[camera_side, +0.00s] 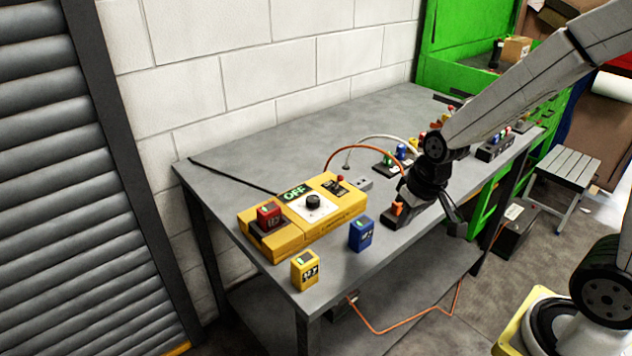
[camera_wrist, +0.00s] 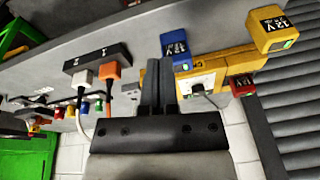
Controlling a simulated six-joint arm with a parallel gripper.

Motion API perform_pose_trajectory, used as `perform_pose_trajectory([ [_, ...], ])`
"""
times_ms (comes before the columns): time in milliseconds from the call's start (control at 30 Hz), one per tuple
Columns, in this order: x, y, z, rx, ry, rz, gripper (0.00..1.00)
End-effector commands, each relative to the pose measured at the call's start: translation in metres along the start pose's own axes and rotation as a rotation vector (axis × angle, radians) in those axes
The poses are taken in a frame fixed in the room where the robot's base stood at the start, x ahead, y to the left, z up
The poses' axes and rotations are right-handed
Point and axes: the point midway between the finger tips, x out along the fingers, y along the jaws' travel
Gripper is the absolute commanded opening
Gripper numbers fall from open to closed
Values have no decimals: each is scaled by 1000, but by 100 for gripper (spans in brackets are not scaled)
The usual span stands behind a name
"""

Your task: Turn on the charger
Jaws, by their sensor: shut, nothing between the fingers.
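The yellow charger (camera_side: 335,212) lies on the grey table with a green "OFF" label (camera_side: 294,193) on top. A black knob (camera_side: 313,201) sits on its white panel. A red battery (camera_side: 269,214) stands in the dark bay at its left end. A blue battery (camera_side: 361,234) and a yellow battery (camera_side: 305,270) stand on the table in front. My gripper (camera_side: 456,226) is right of the charger near the table's front edge, shut and empty. In the wrist view, my gripper (camera_wrist: 160,62) shows beside the blue battery (camera_wrist: 176,50); the charger (camera_wrist: 240,62) is partly hidden behind it.
A black power strip (camera_wrist: 97,58) holds a white plug (camera_wrist: 85,78) and an orange plug (camera_wrist: 112,72). Their cables arch across the table. Several small coloured parts stand farther right.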

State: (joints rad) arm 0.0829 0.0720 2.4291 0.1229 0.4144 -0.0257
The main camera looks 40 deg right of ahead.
Motion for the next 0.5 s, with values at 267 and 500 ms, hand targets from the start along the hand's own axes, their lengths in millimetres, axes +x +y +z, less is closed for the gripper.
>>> perform_pose_trajectory([
  [267,-4,27,-65,251,12,-75,0],
  [500,-10,57,-117,441,39,-164,0],
])
